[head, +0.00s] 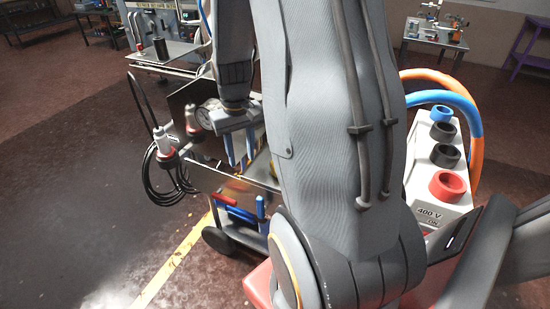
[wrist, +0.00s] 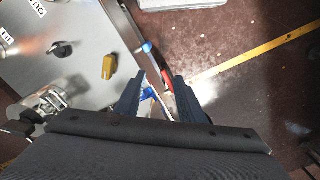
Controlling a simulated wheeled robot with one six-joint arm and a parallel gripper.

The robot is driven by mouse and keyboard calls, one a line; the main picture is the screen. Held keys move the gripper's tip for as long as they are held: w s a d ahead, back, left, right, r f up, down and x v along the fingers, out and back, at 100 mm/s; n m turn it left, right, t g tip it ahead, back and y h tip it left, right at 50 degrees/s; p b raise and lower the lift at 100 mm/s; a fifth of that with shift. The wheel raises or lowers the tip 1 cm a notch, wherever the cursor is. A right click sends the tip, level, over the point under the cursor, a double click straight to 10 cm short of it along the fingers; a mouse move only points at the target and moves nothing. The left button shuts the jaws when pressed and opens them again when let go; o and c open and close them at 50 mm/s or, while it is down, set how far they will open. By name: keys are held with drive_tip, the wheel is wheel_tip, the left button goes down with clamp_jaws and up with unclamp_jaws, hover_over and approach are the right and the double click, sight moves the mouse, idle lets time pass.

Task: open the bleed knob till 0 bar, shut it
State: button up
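My gripper (head: 241,160) hangs over the cart with its two blue fingers apart and nothing between them. In the wrist view, my gripper (wrist: 160,78) is open above the right edge of a grey metal panel (wrist: 60,85). On this panel are a black knob (wrist: 62,49) and a yellow knob (wrist: 108,66), both left of the fingers. A small blue part (wrist: 147,47) sits at the panel's edge, just beyond the fingertips. I cannot tell which is the bleed knob. A round gauge (head: 207,112) is partly hidden behind my gripper in the head view; its reading is too small to tell.
The cart (head: 225,240) carries red and blue handled tools low down. A black hose (head: 163,178) hangs at its left. A 400 V box (head: 437,178) with thick orange and blue cables stands at right. My arm hides much of the middle. Floor left of the yellow line is clear.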

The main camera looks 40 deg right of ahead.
drive_tip(key=shift+m, duration=0.9)
drive_tip(key=d+f, duration=0.1)
drive_tip(key=d, duration=0.3)
drive_tip(key=d+f+p, duration=0.1)
drive_tip(key=d+f, duration=0.1)
drive_tip(key=d, duration=0.3)
drive_tip(key=d+f, duration=0.1)
drive_tip(key=d, duration=0.3)
drive_tip(key=shift+w+d+f+p, duration=0.2)
drive_tip(key=shift+f+p, duration=0.05)
drive_tip(key=shift+p, duration=0.15)
drive_tip(key=shift+f+p, duration=0.75)
drive_tip(key=shift+f, duration=3.1)
clamp_jaws()
